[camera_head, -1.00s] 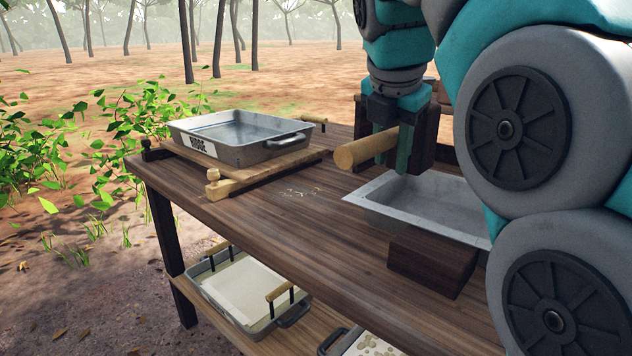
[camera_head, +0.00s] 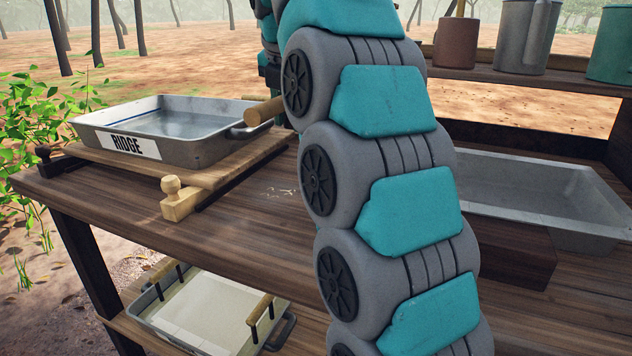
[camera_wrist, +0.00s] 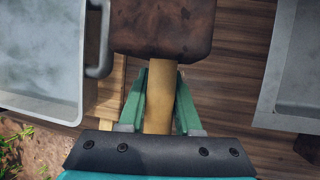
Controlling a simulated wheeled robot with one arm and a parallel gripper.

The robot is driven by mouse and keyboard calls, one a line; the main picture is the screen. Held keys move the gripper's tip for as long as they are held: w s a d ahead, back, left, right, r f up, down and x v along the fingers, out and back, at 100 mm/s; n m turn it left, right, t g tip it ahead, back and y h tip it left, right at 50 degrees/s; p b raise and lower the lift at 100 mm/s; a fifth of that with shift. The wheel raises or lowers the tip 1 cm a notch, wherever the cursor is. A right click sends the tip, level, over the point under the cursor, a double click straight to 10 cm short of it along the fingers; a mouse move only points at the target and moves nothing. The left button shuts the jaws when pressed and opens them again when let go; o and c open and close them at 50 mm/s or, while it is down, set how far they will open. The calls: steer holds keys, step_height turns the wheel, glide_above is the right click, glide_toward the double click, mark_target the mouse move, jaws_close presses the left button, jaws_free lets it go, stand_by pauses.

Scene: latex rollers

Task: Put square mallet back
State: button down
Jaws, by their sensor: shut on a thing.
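My gripper (camera_wrist: 161,85) is shut on the square mallet. In the wrist view its green fingers stand on both sides of the pale wooden handle (camera_wrist: 158,100). The mallet's brown block head (camera_wrist: 162,28) lies beyond the fingertips, partly cut off by the top edge. In the head view only the handle's end (camera_head: 264,111) shows, near the right side of the pan marked RIDGE (camera_head: 190,150). My arm hides the mallet head and most of the gripper there. The mallet appears held above the table; its exact height I cannot tell.
The RIDGE pan rests on a wooden board with a knobbed end (camera_head: 172,186). Metal cans (camera_head: 525,35) line a back shelf. A tray (camera_head: 160,308) sits below. Open tabletop lies between pan and trough.

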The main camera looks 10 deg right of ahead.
steer(key=d, duration=0.1)
steer(key=d+f, duration=0.1)
steer(key=w+d, duration=0.1)
steer(key=shift+d+f, duration=0.15)
steer(key=shift+d, duration=0.25)
steer(key=shift+f+b, duration=0.7)
steer(key=shift+f, duration=4.05)
steer(key=shift+f, duration=0.15)
steer(key=c, duration=0.6)
jaws_free()
steer(key=v, duration=1.2)
steer(key=shift+a+p, duration=0.2)
steer(key=shift+p, duration=0.1)
steer(key=shift+w, duration=0.1)
